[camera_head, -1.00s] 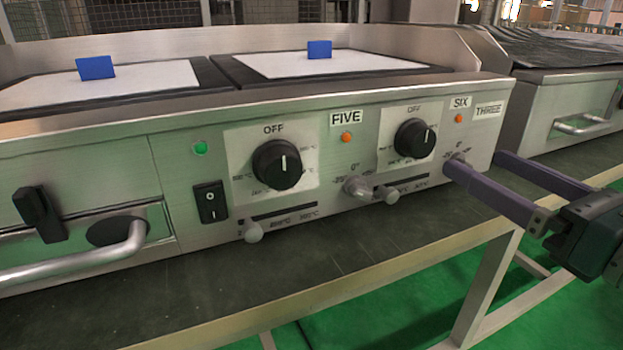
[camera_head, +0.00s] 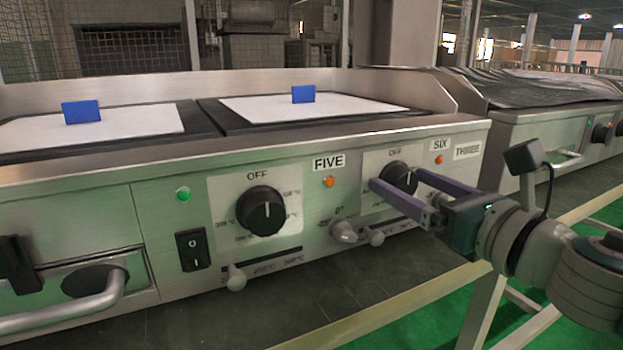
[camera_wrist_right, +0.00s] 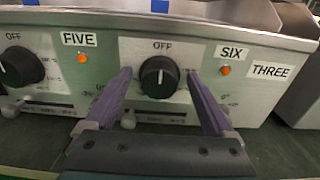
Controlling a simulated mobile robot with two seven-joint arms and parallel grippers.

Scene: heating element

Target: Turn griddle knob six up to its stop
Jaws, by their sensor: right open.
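Griddle knob six (camera_head: 398,177) is a round black knob with a white pointer line, on the front panel under an OFF mark and left of the SIX label (camera_head: 441,146). It also shows in the right wrist view (camera_wrist_right: 158,77), its line pointing about straight down, away from OFF. My right gripper (camera_head: 394,182) is open. Its purple fingers lie on either side of the knob, with a gap on each side in the right wrist view (camera_wrist_right: 159,75). The head view does not show clearly how far they reach around it. My left gripper is not in view.
Knob five (camera_head: 261,210) is further left, by the FIVE label (camera_head: 328,162). Small grey levers (camera_head: 343,231) stick out below the knobs. A rocker switch (camera_head: 193,249) and a drawer handle (camera_head: 92,295) are at left. Blue blocks (camera_head: 303,94) stand on the griddle plates.

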